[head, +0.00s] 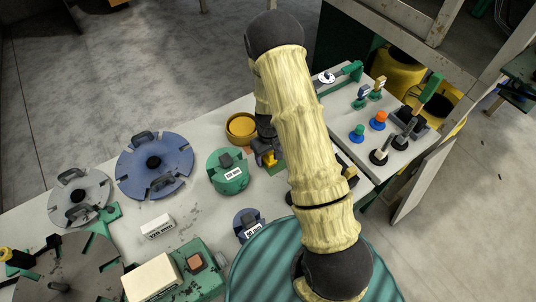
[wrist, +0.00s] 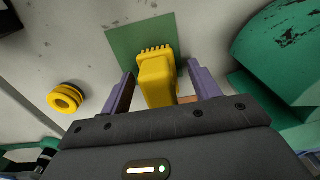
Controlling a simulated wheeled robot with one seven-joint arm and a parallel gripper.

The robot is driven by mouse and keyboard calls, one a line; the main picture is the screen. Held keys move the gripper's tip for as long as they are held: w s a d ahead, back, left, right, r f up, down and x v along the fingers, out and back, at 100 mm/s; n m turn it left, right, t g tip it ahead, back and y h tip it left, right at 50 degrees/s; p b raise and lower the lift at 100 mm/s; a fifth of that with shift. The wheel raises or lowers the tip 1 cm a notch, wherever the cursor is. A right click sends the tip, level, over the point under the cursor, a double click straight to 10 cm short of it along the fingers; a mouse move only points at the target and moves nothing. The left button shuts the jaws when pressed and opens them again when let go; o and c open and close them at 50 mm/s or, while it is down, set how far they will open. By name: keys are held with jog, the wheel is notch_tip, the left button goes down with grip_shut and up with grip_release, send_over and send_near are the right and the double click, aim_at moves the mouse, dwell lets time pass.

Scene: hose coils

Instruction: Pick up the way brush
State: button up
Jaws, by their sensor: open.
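The way brush (wrist: 158,78) is a yellow block with a row of short teeth-like bristles along its far edge. It lies on a green square patch (wrist: 130,42) on the pale table. In the head view a bit of the yellow brush (head: 270,158) shows below my gripper, mostly hidden by the arm. My gripper (wrist: 164,82) is open, with one purple-grey finger on each side of the brush. A gap shows between the brush and at least the right finger; contact on the left is hard to tell.
A green round block (head: 228,172) stands left of the brush. An ochre bowl (head: 241,128) sits behind it. A blue disc (head: 154,168) lies farther left. Several small knobs and tools, including an orange-topped one (head: 378,120), stand at the right.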

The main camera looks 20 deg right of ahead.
dwell(0.5)
jog(key=c, duration=1.2)
jog(key=shift+r, duration=0.1)
notch_tip(320, 180, up, 10)
jog(key=shift+f+b, duration=0.1)
jog(key=shift+b, duration=1)
jog(key=o, duration=0.6)
jog(key=c, duration=0.4)
